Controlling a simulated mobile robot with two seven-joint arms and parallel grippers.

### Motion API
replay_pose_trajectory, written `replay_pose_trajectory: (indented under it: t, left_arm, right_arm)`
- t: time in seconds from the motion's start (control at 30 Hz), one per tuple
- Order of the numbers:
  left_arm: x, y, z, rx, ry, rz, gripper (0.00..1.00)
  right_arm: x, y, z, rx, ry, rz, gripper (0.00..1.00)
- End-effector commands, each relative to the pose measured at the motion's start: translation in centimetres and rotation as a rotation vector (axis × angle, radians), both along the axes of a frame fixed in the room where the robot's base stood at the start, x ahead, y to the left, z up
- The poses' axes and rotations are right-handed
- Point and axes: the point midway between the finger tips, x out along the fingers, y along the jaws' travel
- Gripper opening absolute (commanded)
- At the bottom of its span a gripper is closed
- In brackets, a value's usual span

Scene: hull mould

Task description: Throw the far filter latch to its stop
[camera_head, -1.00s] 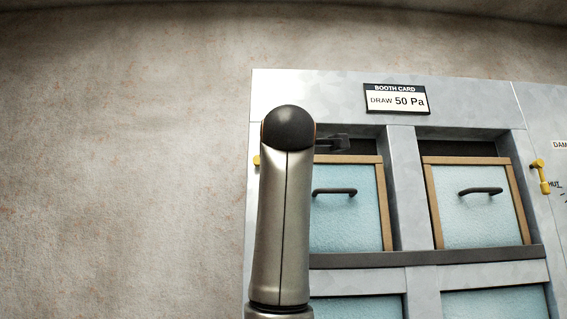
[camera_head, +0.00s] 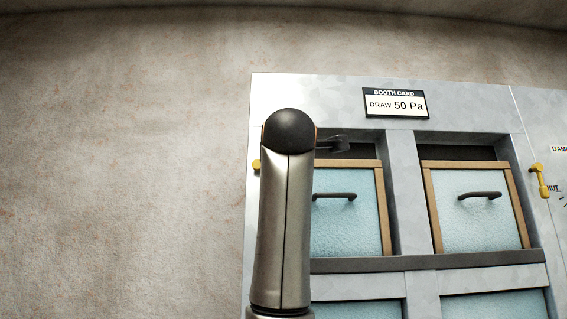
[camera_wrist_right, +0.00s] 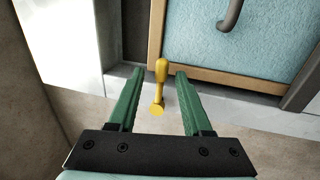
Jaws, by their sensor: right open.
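In the right wrist view my right gripper (camera_wrist_right: 159,73) is open, with its two green fingers apart. A yellow latch (camera_wrist_right: 161,72) shows in the gap between them, with a rounded end at the top and a wider foot below. I see no finger pressed on it. In the head view a small yellow latch piece (camera_head: 256,167) shows at the cabinet's left edge, mostly hidden behind my arm. Another yellow latch (camera_head: 540,181) hangs nearly upright right of the right filter. My left gripper is not in view.
The grey cabinet (camera_head: 407,195) holds a left filter (camera_head: 348,222) and a right filter (camera_head: 475,215), both wood-framed with dark handles. A booth card (camera_head: 395,103) reads "DRAW 50 Pa". My arm covers the cabinet's left side. The wall (camera_head: 120,170) at left is bare.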

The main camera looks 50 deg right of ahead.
Motion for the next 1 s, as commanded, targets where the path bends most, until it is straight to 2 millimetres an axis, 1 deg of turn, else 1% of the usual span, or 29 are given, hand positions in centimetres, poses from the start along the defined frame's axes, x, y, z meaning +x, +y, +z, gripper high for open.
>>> replay_pose_trajectory:
  t: [0.17,0.27,0.37,0.5,0.7,0.83,1.0]
  left_arm:
    - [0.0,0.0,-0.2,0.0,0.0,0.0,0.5]
    - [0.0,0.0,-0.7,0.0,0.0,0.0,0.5]
    - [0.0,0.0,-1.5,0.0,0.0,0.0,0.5]
    - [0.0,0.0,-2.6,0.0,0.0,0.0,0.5]
    - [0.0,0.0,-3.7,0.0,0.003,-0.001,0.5]
    - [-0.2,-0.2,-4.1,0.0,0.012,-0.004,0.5]
    - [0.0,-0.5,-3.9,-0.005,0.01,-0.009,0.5]
  right_arm:
    - [-0.1,0.2,-0.1,0.0,0.0,0.001,0.49]
    - [-0.7,1.0,-0.4,-0.002,-0.001,0.001,0.49]
    - [-1.8,2.2,-0.9,-0.002,-0.004,0.002,0.49]
    - [-3.9,4.6,-1.5,-0.002,-0.004,0.001,0.49]
    - [-6.4,7.6,-2.2,-0.001,-0.003,0.001,0.49]
    - [-7.4,8.8,-2.4,0.0,-0.001,0.0,0.49]
    - [-8.0,9.4,-2.5,0.001,-0.001,0.0,0.49]
